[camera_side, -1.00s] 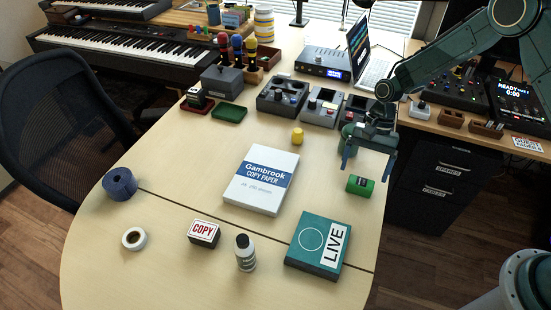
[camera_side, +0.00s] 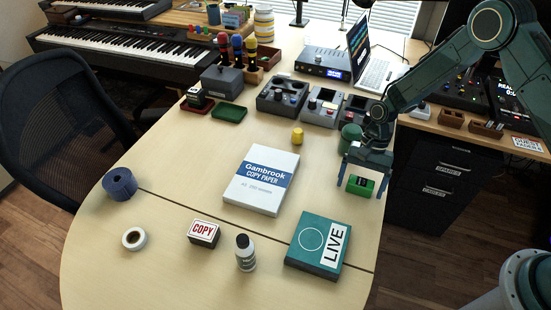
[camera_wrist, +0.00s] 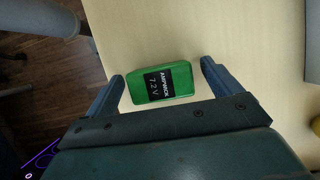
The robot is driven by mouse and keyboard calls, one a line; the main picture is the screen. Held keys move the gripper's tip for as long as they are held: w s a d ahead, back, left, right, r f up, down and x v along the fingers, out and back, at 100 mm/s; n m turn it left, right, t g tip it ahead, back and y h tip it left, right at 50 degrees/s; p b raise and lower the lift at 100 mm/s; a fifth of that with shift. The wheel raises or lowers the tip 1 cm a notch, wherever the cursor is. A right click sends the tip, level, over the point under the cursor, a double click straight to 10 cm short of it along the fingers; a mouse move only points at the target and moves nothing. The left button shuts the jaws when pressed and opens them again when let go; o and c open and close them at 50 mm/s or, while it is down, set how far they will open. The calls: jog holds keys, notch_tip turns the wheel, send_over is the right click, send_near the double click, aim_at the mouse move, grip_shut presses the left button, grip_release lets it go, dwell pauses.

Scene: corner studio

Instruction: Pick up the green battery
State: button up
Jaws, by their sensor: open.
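The green battery (camera_side: 360,186) lies on the pale table near its right edge in the side view. It is a small block with a black label, readable as 7.2 V in the wrist view (camera_wrist: 160,83). My gripper (camera_side: 360,190) is open, its two fingers on either side of the battery in the side view. In the wrist view the battery lies between the two fingers of my gripper (camera_wrist: 160,72), with a gap on each side. I cannot tell how high the fingertips are above the table.
A copy paper pack (camera_side: 262,180) and a teal LIVE box (camera_side: 317,245) lie to the left and front. The table edge is close on the right.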

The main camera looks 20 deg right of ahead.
aim_at(362, 182)
jog(key=c, duration=1.2)
jog(key=shift+r, duration=0.15)
notch_tip(362, 182, up, 20)
jog(key=shift+f, duration=0.1)
dwell(0.4)
